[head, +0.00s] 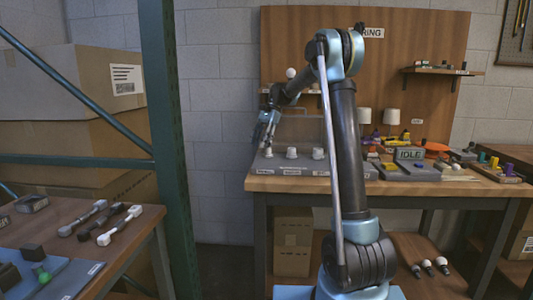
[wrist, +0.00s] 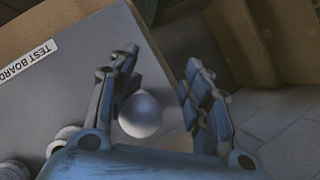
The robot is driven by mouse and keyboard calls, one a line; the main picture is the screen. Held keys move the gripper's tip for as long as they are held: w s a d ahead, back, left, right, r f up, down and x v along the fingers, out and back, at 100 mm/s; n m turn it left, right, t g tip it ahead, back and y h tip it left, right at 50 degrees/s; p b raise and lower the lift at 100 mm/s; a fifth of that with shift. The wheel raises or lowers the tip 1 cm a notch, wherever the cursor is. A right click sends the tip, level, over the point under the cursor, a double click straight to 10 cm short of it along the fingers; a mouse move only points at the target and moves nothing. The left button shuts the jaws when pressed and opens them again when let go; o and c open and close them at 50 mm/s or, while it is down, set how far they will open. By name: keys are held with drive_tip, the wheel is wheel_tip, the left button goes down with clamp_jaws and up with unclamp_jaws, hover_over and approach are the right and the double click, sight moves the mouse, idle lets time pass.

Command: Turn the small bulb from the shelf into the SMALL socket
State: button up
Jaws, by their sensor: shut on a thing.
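My gripper (head: 267,133) is low over the left end of the grey test board (head: 345,171). In the wrist view my gripper (wrist: 160,85) is shut on a round white bulb (wrist: 140,114), which shows between the fingers, close to the left one. Its lower end is hidden. In the head view a small white shape (head: 268,153) sits right under the fingertips; I cannot tell bulb from socket there. Two white sockets (head: 291,153) (head: 318,153) stand to its right. Round white sockets (wrist: 66,138) also show at the wrist view's lower left. The small socket's label is too small to read surely.
A clear panel (head: 300,128) stands behind the sockets. A white globe bulb (head: 291,73) is on the back-board shelf. A green post (head: 165,130) stands left.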

drive_tip(key=w+m, duration=0.1)
drive_tip(key=w+d+f+m+t, duration=0.1)
drive_tip(key=m, duration=0.1)
drive_tip(key=shift+d+y, duration=0.15)
drive_tip(key=shift+y, duration=0.25)
drive_tip(key=shift+c, duration=1)
drive_tip(key=o, duration=0.8)
drive_tip(key=shift+o, duration=0.2)
drive_tip(key=n, duration=0.1)
drive_tip(key=s+n+g+h, duration=0.1)
drive_tip(key=n, duration=0.1)
drive_tip(key=d+n, duration=0.1)
drive_tip(key=shift+s+r+n, duration=0.15)
drive_tip(key=shift+r+n, duration=0.15)
drive_tip(key=shift+s+a+f+n+g+h, duration=0.15)
drive_tip(key=shift+n+g+h, duration=0.1)
drive_tip(key=shift+n+h, duration=0.25)
drive_tip(key=shift+s+d+f+n+g+h, duration=0.15)
drive_tip(key=shift+n+g+h, duration=0.15)
drive_tip(key=shift+n, duration=0.4)
drive_tip(key=shift+d+n+h, duration=0.1)
drive_tip(key=shift+n+h, duration=0.5)
drive_tip(key=shift+n, duration=0.8)
drive_tip(key=c, duration=1.1)
drive_tip(key=shift+o, duration=0.2)
